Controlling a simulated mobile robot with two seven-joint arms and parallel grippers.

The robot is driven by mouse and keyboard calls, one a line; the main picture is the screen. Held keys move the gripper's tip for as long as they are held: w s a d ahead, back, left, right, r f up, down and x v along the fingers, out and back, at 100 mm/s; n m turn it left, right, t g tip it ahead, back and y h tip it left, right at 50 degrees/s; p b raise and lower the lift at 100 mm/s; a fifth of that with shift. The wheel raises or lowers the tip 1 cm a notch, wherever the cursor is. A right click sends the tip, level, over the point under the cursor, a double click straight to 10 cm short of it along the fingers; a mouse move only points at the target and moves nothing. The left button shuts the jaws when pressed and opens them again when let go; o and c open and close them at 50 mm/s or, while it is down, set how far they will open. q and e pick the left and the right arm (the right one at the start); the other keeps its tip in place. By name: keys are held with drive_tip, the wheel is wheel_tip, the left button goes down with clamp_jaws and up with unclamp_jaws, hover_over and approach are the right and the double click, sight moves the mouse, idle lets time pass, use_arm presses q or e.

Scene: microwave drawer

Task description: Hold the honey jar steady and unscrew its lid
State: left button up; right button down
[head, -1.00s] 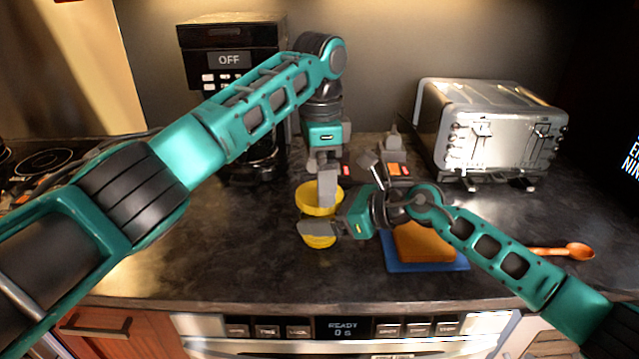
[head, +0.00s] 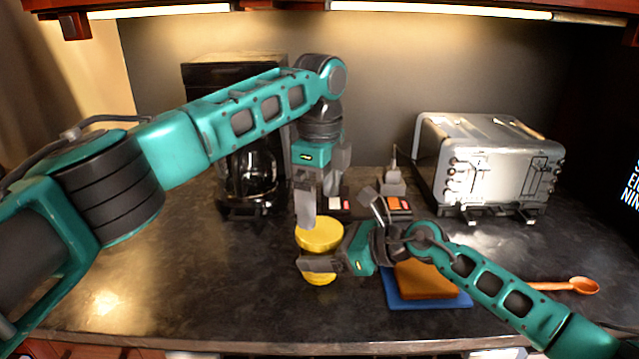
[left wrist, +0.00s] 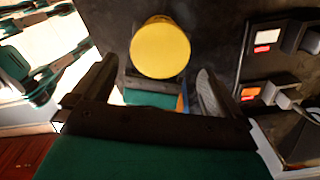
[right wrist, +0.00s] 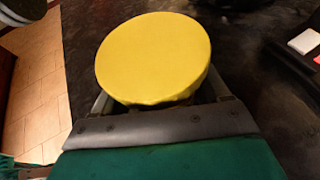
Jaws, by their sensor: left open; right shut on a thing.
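The honey jar's yellow lid (head: 320,235) faces up near the middle of the counter. It also shows in the left wrist view (left wrist: 160,48) and fills the upper part of the right wrist view (right wrist: 153,57). The jar body below is mostly hidden; a yellow part (head: 320,279) shows under my right fingers. My right gripper (head: 318,263) is shut on the jar below the lid, coming in from the right. My left gripper (head: 312,205) points down above the lid. Its fingers are apart and empty, and the lid lies beyond them in the left wrist view.
A brown block on a blue board (head: 428,303) lies right of the jar, under my right arm. A toaster (head: 490,165) stands back right and a coffee maker (head: 250,170) back left. An orange spoon (head: 580,286) lies right. The left counter is clear.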

sight(319, 229)
use_arm(q)
drive_tip(key=shift+f, duration=2.7)
drive_tip(key=shift+c, duration=0.4)
drive_tip(key=c, duration=0.9)
drive_tip(key=shift+n, duration=1.8)
drive_tip(key=o, duration=1)
drive_tip(key=shift+r, duration=0.1)
